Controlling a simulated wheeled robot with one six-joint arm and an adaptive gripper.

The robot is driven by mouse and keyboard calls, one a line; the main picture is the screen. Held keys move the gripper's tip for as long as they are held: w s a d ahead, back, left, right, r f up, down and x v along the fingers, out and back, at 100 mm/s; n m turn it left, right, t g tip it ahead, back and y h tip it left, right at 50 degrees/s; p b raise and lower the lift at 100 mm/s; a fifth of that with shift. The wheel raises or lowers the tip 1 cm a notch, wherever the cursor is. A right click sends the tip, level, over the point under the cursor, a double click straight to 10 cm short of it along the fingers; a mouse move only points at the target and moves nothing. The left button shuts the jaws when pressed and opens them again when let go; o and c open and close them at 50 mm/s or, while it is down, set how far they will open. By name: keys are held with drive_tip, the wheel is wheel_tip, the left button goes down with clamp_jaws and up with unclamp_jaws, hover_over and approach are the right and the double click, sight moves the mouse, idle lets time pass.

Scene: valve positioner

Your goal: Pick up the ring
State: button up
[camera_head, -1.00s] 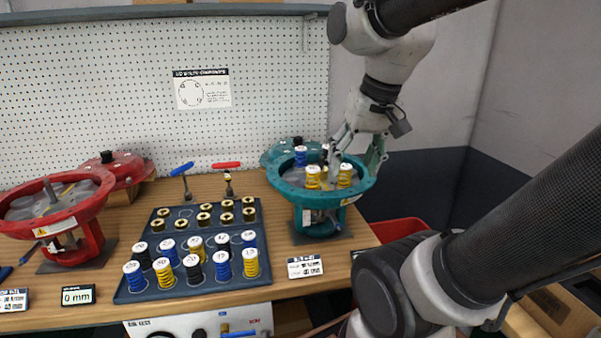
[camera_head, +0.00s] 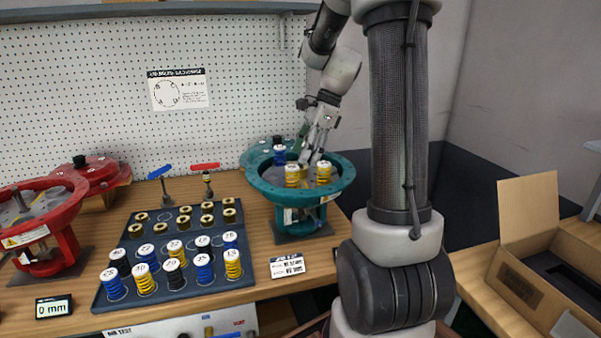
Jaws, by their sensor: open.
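Several short brass-and-black ring-shaped pieces (camera_head: 184,222) stand in the back rows of the dark tray (camera_head: 105,322). I cannot tell which ring the task means. My gripper (camera_head: 308,158) points down over the teal round housing (camera_head: 342,183) to the right of the tray. It is open, with its fingers close to the yellow springs in the housing. A yellow spring (camera_head: 292,176) stands left of the fingers and another yellow spring (camera_head: 324,174) stands right of them. A blue spring (camera_head: 280,155) stands behind. What lies between the fingertips is too small to tell.
The tray's front rows hold blue, yellow and black springs (camera_head: 146,278). A red round housing (camera_head: 62,214) stands at the left, with a red cover (camera_head: 98,172) behind it. Two valve handles (camera_head: 205,167) stand behind the tray. An open cardboard box (camera_head: 530,285) is at the right.

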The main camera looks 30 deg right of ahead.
drive_tip(key=x, duration=0.3)
drive_tip(key=shift+f, duration=0.3)
drive_tip(key=shift+c, duration=0.4)
drive_tip(key=c, duration=1.1)
wheel_tip(320, 180, up, 10)
drive_tip(key=shift+r, duration=0.1)
drive_tip(key=shift+f, duration=0.2)
